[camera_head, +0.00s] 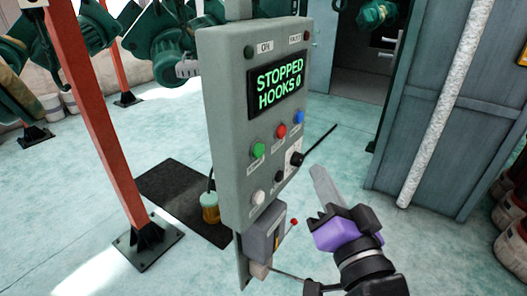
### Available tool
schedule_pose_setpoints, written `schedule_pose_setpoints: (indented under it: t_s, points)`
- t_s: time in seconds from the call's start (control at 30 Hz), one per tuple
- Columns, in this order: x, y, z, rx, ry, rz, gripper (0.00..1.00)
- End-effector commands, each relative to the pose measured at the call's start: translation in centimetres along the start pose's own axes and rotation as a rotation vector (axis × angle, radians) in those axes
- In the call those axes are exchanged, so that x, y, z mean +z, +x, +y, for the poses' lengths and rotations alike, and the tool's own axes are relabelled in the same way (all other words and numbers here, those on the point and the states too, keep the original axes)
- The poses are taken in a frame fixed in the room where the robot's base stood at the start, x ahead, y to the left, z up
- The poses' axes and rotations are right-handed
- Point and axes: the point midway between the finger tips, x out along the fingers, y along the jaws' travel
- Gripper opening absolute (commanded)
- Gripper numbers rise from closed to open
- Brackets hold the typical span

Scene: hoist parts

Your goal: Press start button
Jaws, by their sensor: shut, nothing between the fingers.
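The grey control panel (230,130) stands upright in the middle of the view. Its screen (278,90) reads "STOPPED HOOKS 0" in green. A green button (258,150) is on the panel's left side, with a small label under it too blurred to read. A red button (281,131) and a blue button (299,117) sit to its right. My gripper (319,172) is shut and empty, right of the panel's lower part and apart from the green button. Its fingers point up and to the left in the picture.
A black selector knob (296,158) and a white button (258,197) are lower on the panel. A grey box (264,232) with a red-tipped lever (293,222) is below. A red post (95,120) stands left, a blue-grey cabinet (440,140) right.

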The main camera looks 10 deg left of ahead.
Motion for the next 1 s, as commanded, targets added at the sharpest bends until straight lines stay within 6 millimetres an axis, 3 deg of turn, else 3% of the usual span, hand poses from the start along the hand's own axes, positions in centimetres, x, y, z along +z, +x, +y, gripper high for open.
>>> schedule_pose_setpoints:
  t_s: [0.27, 0.7, 1.0]
  points:
    - [0.8, 1.1, -0.8, -0.002, 0.000, -0.001, 0.00]
    - [3.6, 4.9, -3.6, -0.001, 0.000, 0.000, 0.00]
    - [4.4, 6.1, -4.5, -0.001, 0.000, 0.000, 0.00]
